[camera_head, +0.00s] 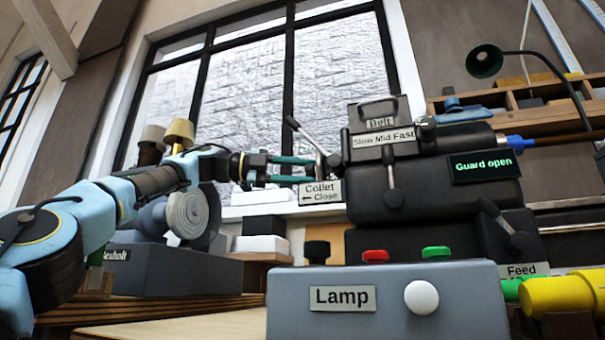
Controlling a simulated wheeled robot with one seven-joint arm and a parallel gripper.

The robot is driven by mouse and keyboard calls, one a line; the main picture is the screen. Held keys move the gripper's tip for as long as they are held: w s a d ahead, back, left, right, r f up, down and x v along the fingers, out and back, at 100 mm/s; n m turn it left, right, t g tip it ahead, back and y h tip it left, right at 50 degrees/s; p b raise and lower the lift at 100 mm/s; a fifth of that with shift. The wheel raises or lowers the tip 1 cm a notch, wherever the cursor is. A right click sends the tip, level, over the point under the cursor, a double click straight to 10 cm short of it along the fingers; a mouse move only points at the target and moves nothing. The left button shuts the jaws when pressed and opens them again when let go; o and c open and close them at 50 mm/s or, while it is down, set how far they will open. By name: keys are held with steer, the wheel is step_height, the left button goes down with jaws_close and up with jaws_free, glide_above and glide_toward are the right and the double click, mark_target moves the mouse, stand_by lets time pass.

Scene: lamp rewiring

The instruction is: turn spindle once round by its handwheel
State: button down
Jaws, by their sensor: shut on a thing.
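My gripper (314,170) reaches in from the left. Its two teal fingers point right and are closed on a metal part at the left end of the dark lathe headstock (430,196). A lever with a dark knob (292,123) slants up and left from this spot. A pale metal bar (320,152) stands close by the fingertips. The parts overlap, so I cannot tell whether the fingers hold the handwheel or a lever. No full wheel rim or spindle shows clearly.
A "Collet Close" label (320,191) hangs just below the fingertips. A grey "Lamp" control box (380,308) with buttons stands in front. A grinder-like machine (187,215) is below my arm. A green display (483,166) reads "Guard open".

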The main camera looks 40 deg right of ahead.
steer(key=shift+f, duration=0.1)
steer(key=shift+c, duration=2.3)
jaws_free()
steer(key=v, duration=1)
steer(key=shift+w+a+p, duration=0.2)
steer(key=shift+a+p, duration=0.15)
steer(key=shift+p, duration=0.05)
